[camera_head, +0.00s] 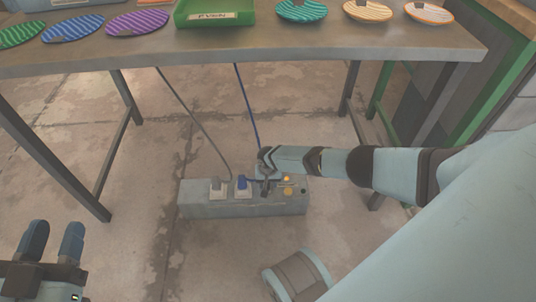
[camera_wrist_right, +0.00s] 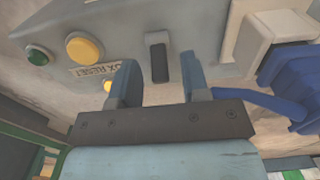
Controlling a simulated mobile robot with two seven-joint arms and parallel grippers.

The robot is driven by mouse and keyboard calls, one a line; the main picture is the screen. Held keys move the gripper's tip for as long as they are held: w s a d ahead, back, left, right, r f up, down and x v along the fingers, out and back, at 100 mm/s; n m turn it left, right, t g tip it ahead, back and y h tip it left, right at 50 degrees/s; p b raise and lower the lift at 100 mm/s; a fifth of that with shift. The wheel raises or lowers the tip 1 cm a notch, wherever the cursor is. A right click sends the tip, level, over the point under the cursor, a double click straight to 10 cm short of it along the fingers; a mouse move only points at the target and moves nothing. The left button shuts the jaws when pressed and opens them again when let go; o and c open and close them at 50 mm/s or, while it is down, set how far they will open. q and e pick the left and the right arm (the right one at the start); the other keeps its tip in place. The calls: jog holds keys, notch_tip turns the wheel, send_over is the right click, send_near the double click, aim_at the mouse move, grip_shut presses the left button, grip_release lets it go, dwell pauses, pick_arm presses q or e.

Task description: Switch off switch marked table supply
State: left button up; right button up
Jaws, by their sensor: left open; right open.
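A grey supply box (camera_head: 240,206) lies on the floor under the table. In the right wrist view a dark upright switch (camera_wrist_right: 158,58) sits on its face. My right gripper (camera_wrist_right: 160,64) is open, with one finger on each side of this switch; I cannot tell whether the fingers touch it. No "table supply" marking is readable; a partly hidden label (camera_wrist_right: 95,70) reads something like "AUX RESET". My left gripper (camera_head: 52,242) is open and empty at the lower left.
A white plug (camera_head: 217,189) and a blue plug (camera_head: 242,186) sit in the box, with cables running up to the table (camera_head: 240,52). A yellow button (camera_wrist_right: 84,48) and a green button (camera_wrist_right: 38,56) are near the switch. Table legs stand on both sides.

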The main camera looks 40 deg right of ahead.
grip_shut()
